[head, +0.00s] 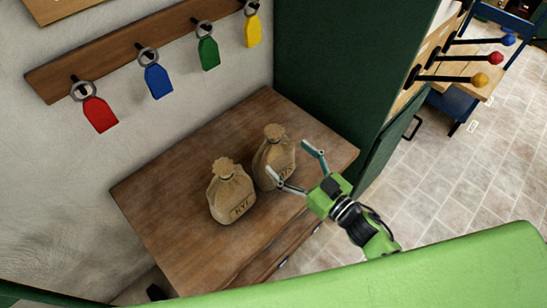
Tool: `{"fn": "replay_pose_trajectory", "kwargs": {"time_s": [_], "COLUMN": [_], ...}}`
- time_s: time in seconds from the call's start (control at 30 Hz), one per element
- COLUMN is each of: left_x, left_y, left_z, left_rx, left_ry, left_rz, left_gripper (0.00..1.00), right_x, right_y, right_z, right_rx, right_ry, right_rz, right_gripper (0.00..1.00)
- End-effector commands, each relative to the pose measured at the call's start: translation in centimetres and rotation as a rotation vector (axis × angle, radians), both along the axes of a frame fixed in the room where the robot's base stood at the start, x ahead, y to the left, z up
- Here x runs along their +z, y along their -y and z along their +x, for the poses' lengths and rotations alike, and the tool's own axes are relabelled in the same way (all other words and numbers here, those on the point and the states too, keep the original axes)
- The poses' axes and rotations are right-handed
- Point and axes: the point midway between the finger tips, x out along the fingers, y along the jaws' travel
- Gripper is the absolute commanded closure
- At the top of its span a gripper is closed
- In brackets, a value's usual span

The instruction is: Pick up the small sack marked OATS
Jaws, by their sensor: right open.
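The sack marked OATS (272,157) stands upright on the wooden table, with part of its lettering hidden by a finger of my right gripper. A similar sack marked RYE (230,193) stands close to its left and nearer to me. My right gripper (293,163) is open, with its two fingers spread toward the right side of the OATS sack. One finger passes in front of the sack's lower right; the other is off to its right. I cannot tell whether a finger touches it. My left gripper is not in view.
The wooden table (162,198) is bare around the sacks. Behind it, a wall rack (118,62) holds red, blue, green and yellow tags. A dark green cabinet (330,60) rises at the back right. Levers with blue, red and yellow knobs (480,79) stand at upper right, above tiled floor.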

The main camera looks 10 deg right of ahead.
Motion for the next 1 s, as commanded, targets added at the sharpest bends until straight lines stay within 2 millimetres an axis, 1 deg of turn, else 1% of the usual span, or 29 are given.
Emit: {"fn": "replay_pose_trajectory", "kwargs": {"time_s": [0.07, 0.27, 0.4, 0.53, 0.63, 0.87, 0.9, 0.97, 1.0], "left_x": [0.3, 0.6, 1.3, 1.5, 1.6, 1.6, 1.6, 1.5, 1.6], "left_y": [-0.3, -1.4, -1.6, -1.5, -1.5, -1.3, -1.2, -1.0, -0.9], "left_z": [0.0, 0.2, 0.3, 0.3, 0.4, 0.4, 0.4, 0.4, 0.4], "left_rx": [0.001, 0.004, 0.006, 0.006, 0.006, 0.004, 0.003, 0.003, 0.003], "left_ry": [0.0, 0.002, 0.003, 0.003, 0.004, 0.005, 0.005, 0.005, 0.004], "left_rz": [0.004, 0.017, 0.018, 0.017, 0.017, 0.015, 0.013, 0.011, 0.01], "left_gripper": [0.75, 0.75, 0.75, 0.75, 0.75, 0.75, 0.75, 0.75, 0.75], "right_x": [0.1, 0.1, 0.0, -0.2, -0.3, -0.4, -0.4, -0.4, -0.4], "right_y": [-0.5, -1.0, -1.8, -2.6, -2.9, -2.9, -2.9, -2.9, -2.9], "right_z": [0.9, 2.1, 4.1, 5.6, 6.1, 6.2, 6.2, 6.2, 6.2], "right_rx": [0.0, -0.001, -0.001, 0.0, 0.0, 0.0, 0.0, 0.0, 0.0], "right_ry": [0.0, 0.0, 0.001, 0.0, -0.001, -0.002, -0.001, -0.001, -0.001], "right_rz": [0.001, 0.001, 0.003, 0.001, 0.0, 0.0, 0.0, 0.0, 0.0], "right_gripper": [0.2, 0.2, 0.2, 0.2, 0.2, 0.2, 0.31, 0.46, 0.57]}}
